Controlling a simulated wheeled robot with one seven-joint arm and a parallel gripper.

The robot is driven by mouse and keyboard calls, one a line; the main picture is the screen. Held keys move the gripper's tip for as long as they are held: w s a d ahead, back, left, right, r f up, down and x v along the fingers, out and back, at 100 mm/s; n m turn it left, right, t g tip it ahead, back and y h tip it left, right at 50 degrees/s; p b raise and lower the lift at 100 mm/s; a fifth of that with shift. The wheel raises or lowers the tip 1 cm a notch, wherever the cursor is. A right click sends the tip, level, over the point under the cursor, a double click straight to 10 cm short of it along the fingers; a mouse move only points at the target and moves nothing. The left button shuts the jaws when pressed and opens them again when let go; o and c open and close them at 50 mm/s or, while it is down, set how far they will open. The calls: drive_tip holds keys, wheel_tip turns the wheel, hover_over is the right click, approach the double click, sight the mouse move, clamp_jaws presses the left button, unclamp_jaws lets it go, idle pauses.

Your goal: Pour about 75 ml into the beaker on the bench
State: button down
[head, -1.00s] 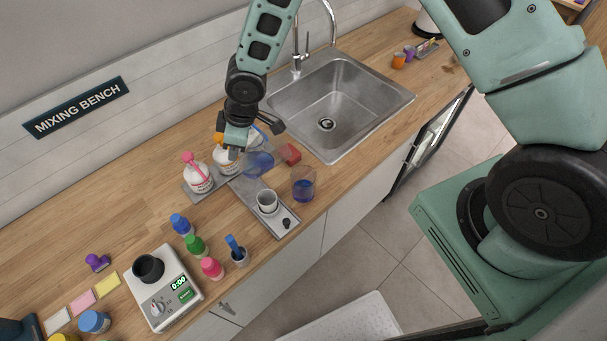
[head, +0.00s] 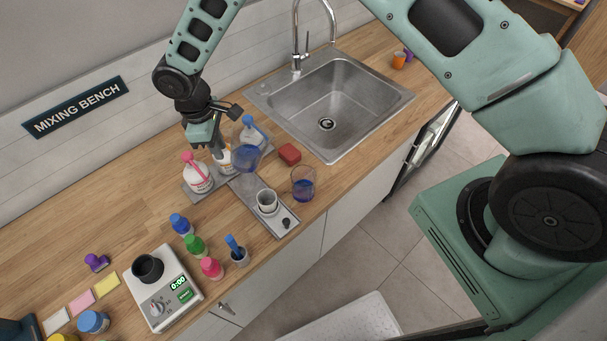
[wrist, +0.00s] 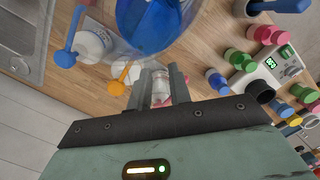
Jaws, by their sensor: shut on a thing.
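My gripper (head: 222,155) is shut on a clear vessel (head: 244,158) with blue liquid in it, held above the bench beside the pump bottles. In the wrist view the vessel (wrist: 150,25) is large and cut off by the top edge, just beyond my gripper's fingers (wrist: 160,78). Its exact tilt is hard to tell. A clear beaker (head: 303,186) stands upright on the bench to the right, near the front edge, with blue liquid in its lower part. The held vessel is apart from it, and no stream shows between them.
White bottles with pink (head: 198,178) and blue (head: 252,132) pumps stand close to my gripper. A red block (head: 289,154), the sink (head: 350,100), small capped bottles (head: 194,246) and a scale (head: 168,300) are around.

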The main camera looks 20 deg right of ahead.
drive_tip(key=shift+w+a+f+g+h+b, duration=0.2)
drive_tip(key=shift+a+f+g+h+b, duration=0.15)
drive_tip(key=shift+h+b, duration=0.3)
drive_tip(key=shift+w+a+f+g+h+b, duration=0.2)
drive_tip(key=shift+a+g+h+b, duration=0.2)
drive_tip(key=shift+h, duration=0.45)
